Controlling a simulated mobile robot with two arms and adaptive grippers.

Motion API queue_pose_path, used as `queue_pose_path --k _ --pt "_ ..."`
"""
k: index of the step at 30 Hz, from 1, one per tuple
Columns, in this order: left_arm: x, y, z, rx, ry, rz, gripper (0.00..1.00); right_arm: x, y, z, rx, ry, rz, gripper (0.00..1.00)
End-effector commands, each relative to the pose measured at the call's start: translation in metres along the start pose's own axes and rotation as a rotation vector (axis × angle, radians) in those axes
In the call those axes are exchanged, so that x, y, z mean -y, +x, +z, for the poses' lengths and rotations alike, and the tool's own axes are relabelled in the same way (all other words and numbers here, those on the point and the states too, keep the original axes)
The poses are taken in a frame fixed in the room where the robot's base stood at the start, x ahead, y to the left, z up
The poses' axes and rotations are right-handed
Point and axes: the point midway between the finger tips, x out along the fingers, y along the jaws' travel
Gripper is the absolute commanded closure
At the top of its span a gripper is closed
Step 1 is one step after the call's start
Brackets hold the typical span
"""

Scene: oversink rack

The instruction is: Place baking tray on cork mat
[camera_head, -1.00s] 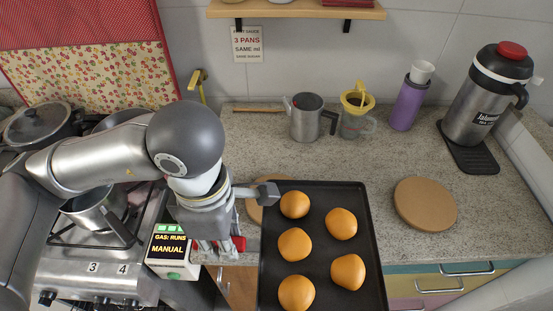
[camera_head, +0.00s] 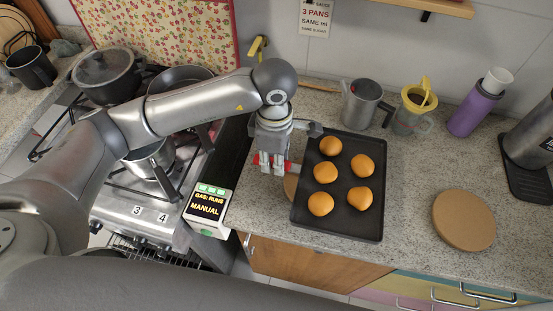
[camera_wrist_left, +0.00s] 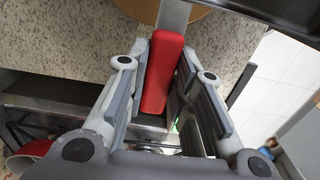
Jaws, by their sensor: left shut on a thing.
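The black baking tray (camera_head: 366,222) carries several round golden buns (camera_head: 330,145). It is over the counter, and its edge also shows in the left wrist view (camera_wrist_left: 270,12). A round cork mat (camera_head: 463,220) lies bare to its right. A second cork round (camera_head: 291,186) is mostly hidden at the tray's left side; it also shows in the wrist view (camera_wrist_left: 207,12). My left gripper (camera_head: 272,165) is beside the tray's left side, shut on a red handle (camera_wrist_left: 162,75) with a metal strip. I cannot tell whether the tray touches the surface below. My right gripper is out of view.
A steel jug (camera_head: 361,103) and a glass jug with a yellow funnel (camera_head: 412,110) stand close behind the tray. A purple bottle (camera_head: 474,112) stands further right. The stove with pots (camera_head: 107,75) is at left. Counter is clear between tray and bare mat.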

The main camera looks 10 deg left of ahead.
Motion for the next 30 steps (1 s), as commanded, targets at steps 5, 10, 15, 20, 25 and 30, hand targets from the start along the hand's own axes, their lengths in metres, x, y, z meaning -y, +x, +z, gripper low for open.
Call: queue_pose_path --k 5,10,15,20,25,30 --pt "-0.010 0.010 0.000 0.004 -0.001 0.000 1.00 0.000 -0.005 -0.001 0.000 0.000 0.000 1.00" --pt "-0.013 0.028 0.000 0.004 0.000 -0.004 1.00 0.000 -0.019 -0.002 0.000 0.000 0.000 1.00" --pt "-0.014 0.044 0.000 0.004 0.001 0.001 1.00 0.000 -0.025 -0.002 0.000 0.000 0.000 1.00" --pt "-0.014 0.046 0.000 0.005 0.001 0.003 1.00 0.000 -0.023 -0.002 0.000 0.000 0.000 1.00" --pt "-0.014 0.049 0.000 0.005 0.001 0.003 1.00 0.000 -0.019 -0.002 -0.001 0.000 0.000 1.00" --pt "-0.014 0.049 -0.001 0.002 0.000 0.001 0.60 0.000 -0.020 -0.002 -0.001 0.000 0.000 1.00"
